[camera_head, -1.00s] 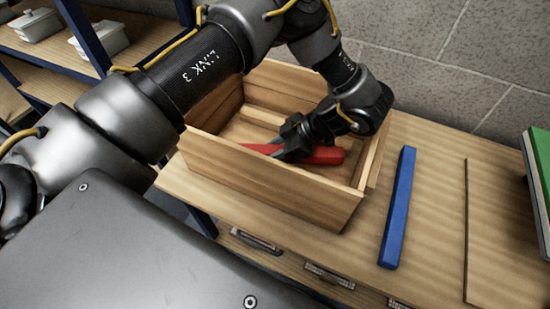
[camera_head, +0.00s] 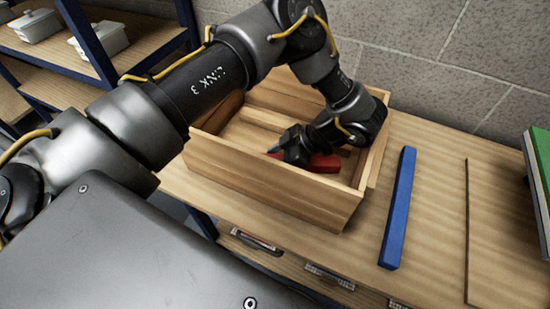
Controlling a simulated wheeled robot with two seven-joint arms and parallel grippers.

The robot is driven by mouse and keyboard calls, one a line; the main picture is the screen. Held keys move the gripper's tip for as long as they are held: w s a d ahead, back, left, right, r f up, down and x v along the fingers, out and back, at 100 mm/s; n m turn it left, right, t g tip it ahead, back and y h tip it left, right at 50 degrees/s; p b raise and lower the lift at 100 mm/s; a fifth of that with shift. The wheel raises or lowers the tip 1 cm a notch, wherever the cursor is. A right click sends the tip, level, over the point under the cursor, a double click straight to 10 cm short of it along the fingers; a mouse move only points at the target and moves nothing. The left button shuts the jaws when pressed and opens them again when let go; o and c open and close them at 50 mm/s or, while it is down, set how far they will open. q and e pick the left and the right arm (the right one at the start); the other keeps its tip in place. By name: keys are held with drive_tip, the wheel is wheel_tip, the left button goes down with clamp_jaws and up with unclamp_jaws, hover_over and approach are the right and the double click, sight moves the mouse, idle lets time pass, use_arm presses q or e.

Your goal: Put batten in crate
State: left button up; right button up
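A long blue batten (camera_head: 398,208) lies flat on the wooden tabletop, right of the crate and apart from it. The open wooden crate (camera_head: 262,182) stands on the table. My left gripper (camera_head: 285,152) points down inside the crate, over a red object (camera_head: 325,164) lying in it. The gripper hides part of this object, and a small bluish tip shows at its left side. I cannot tell whether the fingers are open or shut on it. My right gripper is not in view.
A thin dark strip or seam (camera_head: 466,230) runs along the tabletop (camera_head: 435,190) right of the batten. A green-topped object (camera_head: 541,165) stands at the right edge. Shelves with white lidded containers (camera_head: 34,25) are at upper left. A stone wall (camera_head: 430,50) is behind.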

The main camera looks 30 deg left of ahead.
use_arm(q)
drive_tip(key=shift+w+d+r, duration=0.1)
drive_tip(key=shift+r, duration=0.15)
drive_tip(key=v, duration=0.7)
drive_tip(key=shift+d, duration=0.1)
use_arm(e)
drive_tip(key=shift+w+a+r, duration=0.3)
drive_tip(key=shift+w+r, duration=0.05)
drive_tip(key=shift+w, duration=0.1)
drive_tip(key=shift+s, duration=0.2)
use_arm(q)
drive_tip(key=shift+f, duration=0.1)
